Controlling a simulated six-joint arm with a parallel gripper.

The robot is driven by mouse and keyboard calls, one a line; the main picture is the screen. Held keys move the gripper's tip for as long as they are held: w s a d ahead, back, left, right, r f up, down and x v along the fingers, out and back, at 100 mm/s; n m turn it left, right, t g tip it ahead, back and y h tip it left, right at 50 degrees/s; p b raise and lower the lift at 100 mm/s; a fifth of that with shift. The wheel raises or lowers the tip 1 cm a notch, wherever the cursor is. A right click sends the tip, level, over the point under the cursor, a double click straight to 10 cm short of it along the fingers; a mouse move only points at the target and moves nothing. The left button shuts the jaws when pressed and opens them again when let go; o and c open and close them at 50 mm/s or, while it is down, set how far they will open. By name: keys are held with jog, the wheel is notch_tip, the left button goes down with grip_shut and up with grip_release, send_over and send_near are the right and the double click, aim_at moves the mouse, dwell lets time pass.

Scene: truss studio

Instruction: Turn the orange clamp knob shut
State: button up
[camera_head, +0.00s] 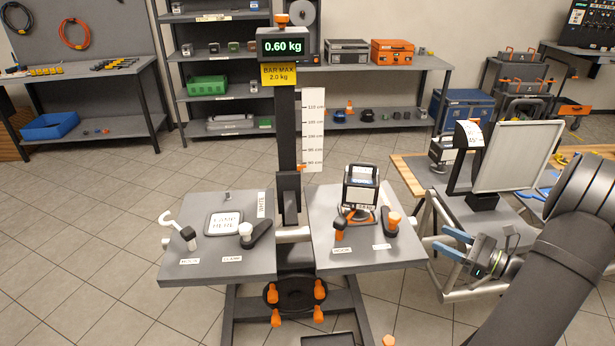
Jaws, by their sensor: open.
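I cannot tell how far the clamp knob is turned. My gripper (452,262) is at the right, with a blue finger showing. It is open, apart from the knobs and right of the plate.
A black-framed lamp-like unit (360,184) stands just behind the orange knobs. The left plate (200,275) holds a white-topped knob (246,230), a hook and a pad. A dark post (288,130) with a 0.60 kg display rises between the plates. A silvery truss frame lies around my gripper.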

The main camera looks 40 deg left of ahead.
jog(key=s+a+n+g+h, duration=0.1)
jog(key=a+n+g+h, duration=0.1)
jog(key=s+a+n+g+h, duration=0.2)
jog(key=a, duration=0.1)
jog(key=s+a+n+g+h, duration=0.2)
jog(key=n+g, duration=0.1)
jog(key=shift+a+r+h, duration=0.25)
jog(key=shift+a+h, duration=0.05)
jog(key=shift+a, duration=0.05)
jog(key=a+n+h, duration=0.1)
jog(key=h, duration=0.1)
jog(key=s+a+r+n+h, duration=0.1)
jog(key=a+n+h, duration=0.1)
jog(key=s+a+n+h, duration=0.1)
jog(key=a+h, duration=0.1)
jog(key=shift+s+a+r+n+h, duration=0.1)
jog(key=shift+s+r+n+h, duration=0.1)
jog(key=shift+n+h, duration=0.2)
jog(key=s+a+r+n+t+h, duration=0.1)
jog(key=a+t, duration=0.3)
jog(key=a, duration=0.4)
jog(key=s+a+r+n+t+h, duration=0.1)
jog(key=a+r+n+t+h, duration=0.3)
jog(key=a, duration=0.4)
jog(key=s+a+r+n+t+h, duration=0.1)
jog(key=a+r+n+t+h, duration=0.1)
jog(key=a, duration=0.6)
jog(key=shift+r+n+t+h, duration=0.15)
jog(key=shift+n+t+h, duration=0.55)
jog(key=shift+t, duration=0.3)
